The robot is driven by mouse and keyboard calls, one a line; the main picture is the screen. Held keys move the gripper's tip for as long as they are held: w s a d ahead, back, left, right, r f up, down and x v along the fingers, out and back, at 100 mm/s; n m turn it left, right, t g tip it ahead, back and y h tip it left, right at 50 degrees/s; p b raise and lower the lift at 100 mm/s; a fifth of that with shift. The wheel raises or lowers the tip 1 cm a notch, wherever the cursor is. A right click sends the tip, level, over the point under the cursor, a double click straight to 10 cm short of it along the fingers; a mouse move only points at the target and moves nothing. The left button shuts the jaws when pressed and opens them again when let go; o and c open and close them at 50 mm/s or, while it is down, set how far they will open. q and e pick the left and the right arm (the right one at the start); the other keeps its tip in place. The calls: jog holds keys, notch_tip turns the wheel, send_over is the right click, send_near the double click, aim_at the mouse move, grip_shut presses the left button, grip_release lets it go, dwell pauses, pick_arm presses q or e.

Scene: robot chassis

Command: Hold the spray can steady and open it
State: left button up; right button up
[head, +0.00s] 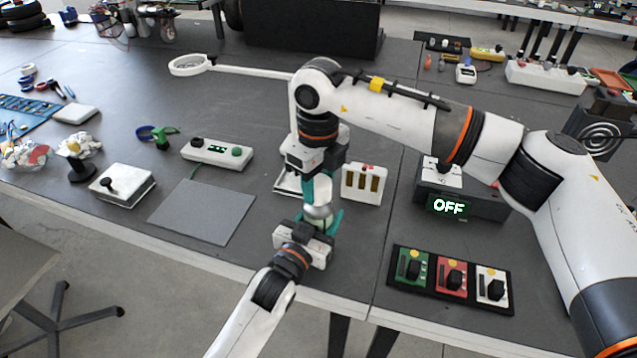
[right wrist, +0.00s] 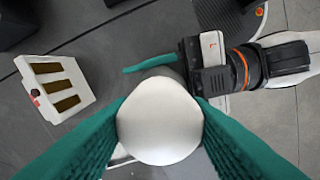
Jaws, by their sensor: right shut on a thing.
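The spray can (head: 318,212) stands at the front edge of the table, mostly covered by my two grippers. Its rounded white top (right wrist: 160,120) fills the middle of the right wrist view. My right gripper (head: 316,188) reaches down from above, its teal fingers shut on both sides of the top. My left gripper (head: 322,222) comes in from the front at a lower height, with its teal fingers around the can. In the right wrist view one left finger (right wrist: 150,64) shows beside the can. The other is hidden, so I cannot tell whether the left gripper grips the can.
A white block with three gold slots (head: 363,184) stands right of the can. A grey mat (head: 203,211) and a white box with two knobs (head: 217,153) lie to the left. A switch panel (head: 450,280) and a box reading OFF (head: 462,207) are to the right.

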aim_at(318, 181)
jog(key=shift+r, duration=2.05)
pick_arm(q)
jog(key=o, duration=1.5)
jog(key=shift+c, duration=0.2)
